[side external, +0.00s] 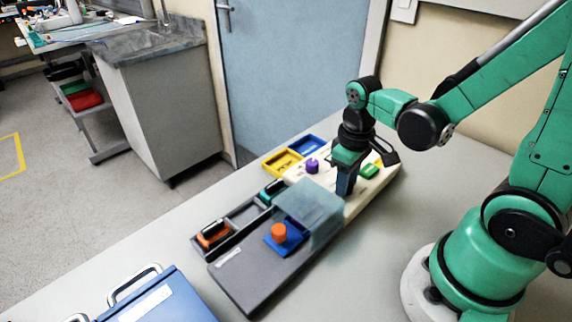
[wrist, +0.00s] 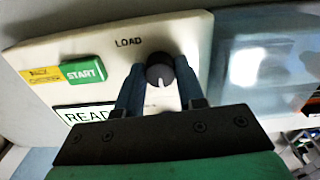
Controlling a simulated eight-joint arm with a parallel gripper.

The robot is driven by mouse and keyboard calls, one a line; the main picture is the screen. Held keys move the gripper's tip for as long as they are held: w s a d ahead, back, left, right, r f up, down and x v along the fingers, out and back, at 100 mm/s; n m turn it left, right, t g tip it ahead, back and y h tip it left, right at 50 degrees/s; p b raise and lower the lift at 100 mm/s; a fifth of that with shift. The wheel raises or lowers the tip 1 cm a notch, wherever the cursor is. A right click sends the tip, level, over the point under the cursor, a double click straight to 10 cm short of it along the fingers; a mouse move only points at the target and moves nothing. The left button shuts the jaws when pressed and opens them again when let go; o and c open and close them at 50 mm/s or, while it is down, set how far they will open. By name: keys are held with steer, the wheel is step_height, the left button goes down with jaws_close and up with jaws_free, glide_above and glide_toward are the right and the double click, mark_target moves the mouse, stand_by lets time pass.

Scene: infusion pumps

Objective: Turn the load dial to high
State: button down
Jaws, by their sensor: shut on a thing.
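The load dial (wrist: 159,66) is a dark round knob on the cream panel (wrist: 190,28), under the printed word LOAD in the wrist view. Its white pointer mark faces the bottom of that picture. My gripper (wrist: 160,80) has one blue finger on each side of the dial and is shut on it. In the side view my gripper (side external: 345,190) points down onto the cream panel (side external: 388,180), and the dial is hidden there. I cannot see any high marking.
A green START button (wrist: 84,71), a yellow label (wrist: 41,76) and a READY-like display (wrist: 82,113), partly hidden, are beside the dial. A clear cover (side external: 312,205) stands close to my gripper. A purple knob (side external: 312,166) and an orange knob (side external: 279,231) stick up nearby.

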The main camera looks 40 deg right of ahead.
stand_by(0.4)
steer(key=c, duration=0.5)
jaws_free()
steer(key=shift+c, duration=0.2)
steer(key=shift+r, duration=2.8)
